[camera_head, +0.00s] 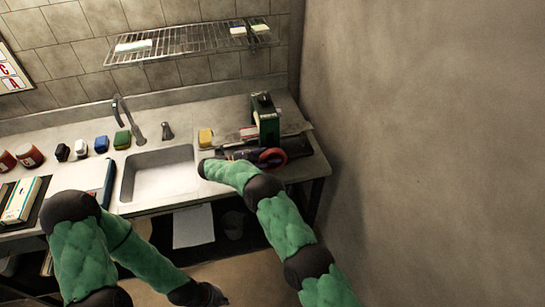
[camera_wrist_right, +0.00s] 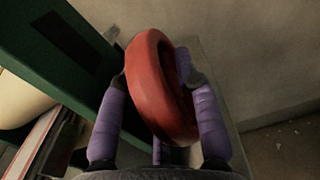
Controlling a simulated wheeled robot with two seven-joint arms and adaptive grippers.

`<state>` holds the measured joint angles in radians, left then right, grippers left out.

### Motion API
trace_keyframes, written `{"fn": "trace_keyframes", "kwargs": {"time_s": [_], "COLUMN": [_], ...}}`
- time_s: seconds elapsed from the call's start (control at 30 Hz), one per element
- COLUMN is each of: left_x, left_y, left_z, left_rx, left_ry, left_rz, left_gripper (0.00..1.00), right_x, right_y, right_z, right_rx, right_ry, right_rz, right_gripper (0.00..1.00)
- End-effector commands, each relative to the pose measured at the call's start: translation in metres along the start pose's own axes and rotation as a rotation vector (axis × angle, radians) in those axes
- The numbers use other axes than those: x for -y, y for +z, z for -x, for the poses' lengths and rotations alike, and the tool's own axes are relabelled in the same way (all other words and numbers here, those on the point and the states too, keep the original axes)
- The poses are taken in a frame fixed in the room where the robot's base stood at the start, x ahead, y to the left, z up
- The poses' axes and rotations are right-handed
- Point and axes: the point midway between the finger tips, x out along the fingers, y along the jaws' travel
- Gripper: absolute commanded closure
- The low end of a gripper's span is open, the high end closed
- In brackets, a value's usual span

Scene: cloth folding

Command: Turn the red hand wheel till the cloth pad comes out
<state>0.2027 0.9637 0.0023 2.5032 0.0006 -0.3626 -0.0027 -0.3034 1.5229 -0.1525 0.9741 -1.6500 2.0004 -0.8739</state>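The red hand wheel (camera_head: 272,157) is on the front of a dark green machine (camera_head: 265,120) at the right end of the counter. In the right wrist view the wheel (camera_wrist_right: 155,85) stands between the purple fingers of my right gripper (camera_wrist_right: 158,80). The fingertips appear to press on its two sides. In the head view my right gripper (camera_head: 240,155) reaches the wheel from the left. My left gripper (camera_head: 212,294) hangs low in front of the counter, dark and partly cut off; its opening is unclear. I cannot make out the cloth pad for certain.
A sink (camera_head: 158,174) with a tap lies left of the machine. A yellow block (camera_head: 205,137) and several small coloured items stand along the counter. A wire shelf (camera_head: 180,41) hangs above. A bare wall (camera_head: 430,130) is close on the right.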

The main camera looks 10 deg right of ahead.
Motion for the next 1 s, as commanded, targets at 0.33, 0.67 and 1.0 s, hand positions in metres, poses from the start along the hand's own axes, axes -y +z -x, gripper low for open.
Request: {"fn": "trace_keyframes", "kwargs": {"time_s": [0.33,0.67,1.0], "left_x": [-0.002,-0.007,-0.013], "left_y": [0.0,0.001,0.002], "left_z": [0.004,0.02,0.037], "left_rx": [0.0,0.0,0.0], "left_ry": [0.0,0.0,0.0], "left_rz": [0.0,0.0,0.0], "left_gripper": [1.0,1.0,1.0], "right_x": [0.0,0.0,0.0], "right_y": [0.002,0.003,0.001], "right_z": [-0.001,-0.004,-0.005], "right_rx": [-0.074,-0.308,-0.526], "right_ry": [-0.001,-0.001,-0.001], "right_rz": [0.0,0.0,0.0], "right_gripper": [1.0,1.0,1.0]}}
